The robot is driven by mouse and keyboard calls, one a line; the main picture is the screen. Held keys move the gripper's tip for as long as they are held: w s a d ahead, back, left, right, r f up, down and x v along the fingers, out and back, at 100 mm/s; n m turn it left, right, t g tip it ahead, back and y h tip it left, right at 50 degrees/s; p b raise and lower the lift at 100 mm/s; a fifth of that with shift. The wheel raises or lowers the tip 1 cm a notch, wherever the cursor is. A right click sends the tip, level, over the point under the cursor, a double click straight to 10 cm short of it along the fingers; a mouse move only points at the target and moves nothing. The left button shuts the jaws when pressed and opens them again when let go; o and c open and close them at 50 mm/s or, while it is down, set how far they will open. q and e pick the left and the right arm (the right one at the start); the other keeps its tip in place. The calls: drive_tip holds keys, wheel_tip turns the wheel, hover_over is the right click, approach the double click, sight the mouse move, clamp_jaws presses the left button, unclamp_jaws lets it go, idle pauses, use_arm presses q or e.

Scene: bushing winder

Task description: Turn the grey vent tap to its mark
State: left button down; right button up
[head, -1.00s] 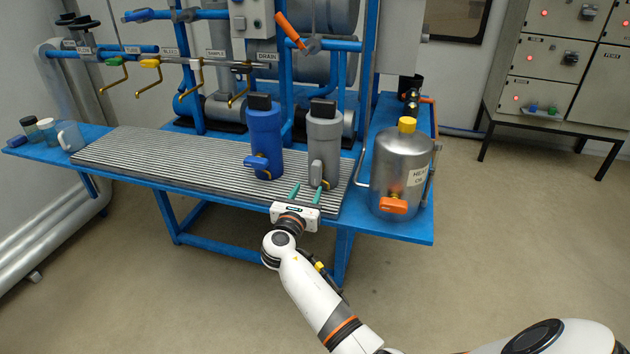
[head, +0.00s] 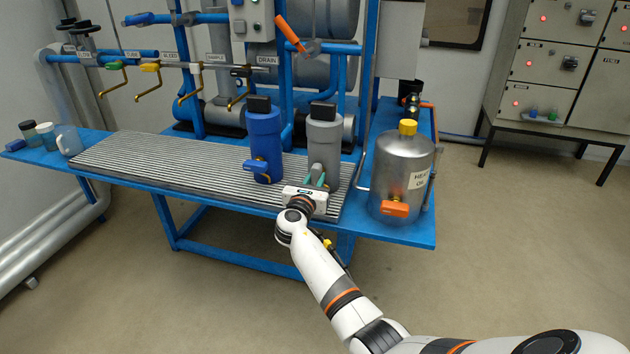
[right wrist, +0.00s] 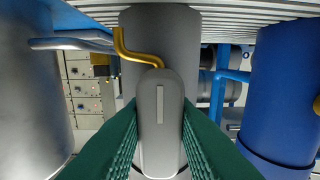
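The grey vent tap (right wrist: 160,115) is a rounded grey lever with a pale stripe, on the front of the grey canister (head: 323,141). The right wrist view is upside down and shows the tap between the two green fingers of my right gripper (right wrist: 160,125). The fingers stand apart, one on each side of the lever, close to it; I cannot tell whether they touch it. In the head view my right gripper (head: 317,182) is at the low front of the grey canister and hides most of the tap. I cannot make out the tap's mark. My left gripper is not in view.
A blue canister (head: 264,135) with a blue tap stands close on the left. A metal tank (head: 398,170) with an orange tap stands on the right. A brass spout (right wrist: 130,45) shows beside the tap. The ribbed grating (head: 170,162) is clear on the left.

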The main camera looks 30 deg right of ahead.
drive_tip(key=shift+c, duration=1.4)
